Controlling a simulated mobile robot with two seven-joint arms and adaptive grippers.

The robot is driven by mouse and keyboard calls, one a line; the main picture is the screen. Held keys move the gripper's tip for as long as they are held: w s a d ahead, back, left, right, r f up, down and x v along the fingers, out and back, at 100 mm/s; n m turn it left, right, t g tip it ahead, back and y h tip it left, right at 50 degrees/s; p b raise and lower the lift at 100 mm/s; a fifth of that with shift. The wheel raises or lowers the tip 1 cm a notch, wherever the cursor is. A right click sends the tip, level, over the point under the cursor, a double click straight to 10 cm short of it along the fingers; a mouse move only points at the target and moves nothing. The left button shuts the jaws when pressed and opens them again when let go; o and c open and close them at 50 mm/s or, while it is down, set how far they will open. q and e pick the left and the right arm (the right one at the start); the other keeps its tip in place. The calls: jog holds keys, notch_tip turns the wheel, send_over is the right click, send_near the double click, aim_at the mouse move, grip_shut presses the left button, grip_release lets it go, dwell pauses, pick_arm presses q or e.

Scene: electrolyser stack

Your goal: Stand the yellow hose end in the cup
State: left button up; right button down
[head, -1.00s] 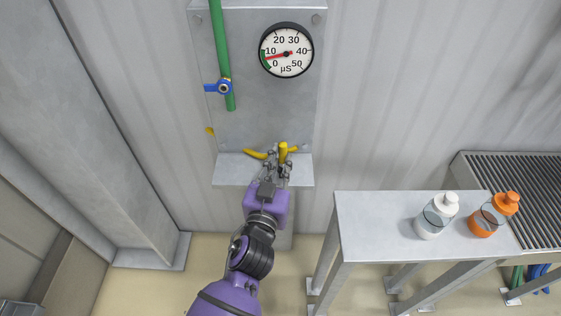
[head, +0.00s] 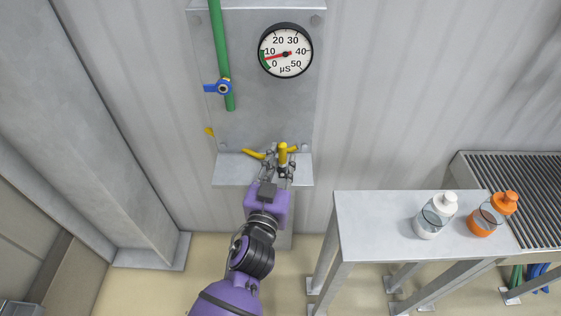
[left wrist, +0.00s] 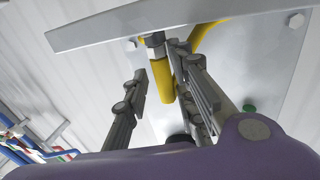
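The yellow hose (head: 283,152) shows at the small shelf (head: 229,170) under the gauge panel, with its upright end at my left gripper (head: 277,171). In the left wrist view the yellow hose end (left wrist: 165,82) lies between the fingers of my left gripper (left wrist: 160,88), next to a metal fitting. The fingers stand apart; a gap shows between the hose and the left finger, and the hose is close to the right finger. Whether it touches that finger I cannot tell. I cannot make out the cup in either view. My right gripper is out of view.
A gauge (head: 286,50) and a green pipe (head: 222,60) with a blue valve handle (head: 212,88) are on the panel above. A metal table (head: 375,225) at the right bears a white bottle (head: 433,222) and an orange bottle (head: 490,218). A grated bench (head: 520,190) stands beyond.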

pick_arm(q)
jog(key=shift+a+f, duration=0.25)
jog(key=v, duration=1.2)
jog(key=shift+w, duration=0.1)
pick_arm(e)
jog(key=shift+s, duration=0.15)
